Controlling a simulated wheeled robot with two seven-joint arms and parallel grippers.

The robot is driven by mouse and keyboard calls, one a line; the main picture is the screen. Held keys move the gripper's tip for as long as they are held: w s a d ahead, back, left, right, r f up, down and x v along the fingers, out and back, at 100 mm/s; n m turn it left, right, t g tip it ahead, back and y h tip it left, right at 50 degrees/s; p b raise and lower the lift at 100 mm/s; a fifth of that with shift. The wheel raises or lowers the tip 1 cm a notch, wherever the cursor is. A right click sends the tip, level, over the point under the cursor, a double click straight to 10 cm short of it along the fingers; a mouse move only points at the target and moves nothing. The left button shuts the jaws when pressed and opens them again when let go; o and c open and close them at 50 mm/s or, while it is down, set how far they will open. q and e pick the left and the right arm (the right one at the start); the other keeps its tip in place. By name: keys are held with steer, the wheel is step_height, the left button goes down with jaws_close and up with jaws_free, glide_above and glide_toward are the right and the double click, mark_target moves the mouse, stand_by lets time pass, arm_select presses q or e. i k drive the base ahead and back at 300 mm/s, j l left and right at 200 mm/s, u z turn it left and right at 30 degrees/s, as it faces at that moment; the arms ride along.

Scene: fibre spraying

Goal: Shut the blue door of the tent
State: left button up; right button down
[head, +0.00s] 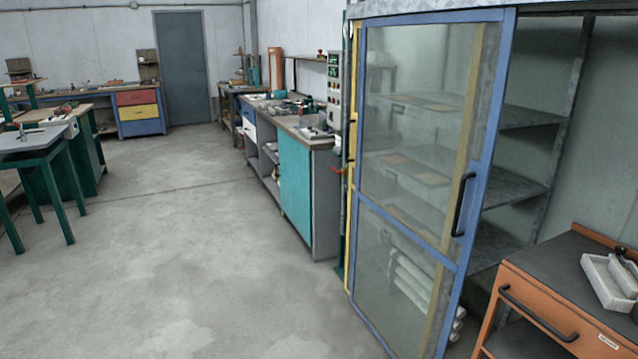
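The blue door (364,120) of the tent has a blue frame with clear panes, and it stands at the right of the view. A black handle (463,205) sits on its right-hand upright. The door appears partly open, with its right edge swung out from the yellow frame (352,130) of the tent, which also shows through the panes. Grey shelves (515,185) inside the tent show through the panes and past the door's right edge. Neither of my grippers is in view.
An orange cart (545,300) with a white tray (606,285) stands close to the right of the door. A workbench with a teal door (295,185) stands left of the tent. Open concrete floor (190,260) lies in front and to the left.

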mark_target(476, 189)
steer(key=i+j, duration=0.7)
steer(key=i, duration=0.15)
steer(key=i+j, duration=0.65)
steer(key=i, duration=0.2)
steer(key=i+j, duration=0.7)
steer(key=i, duration=0.2)
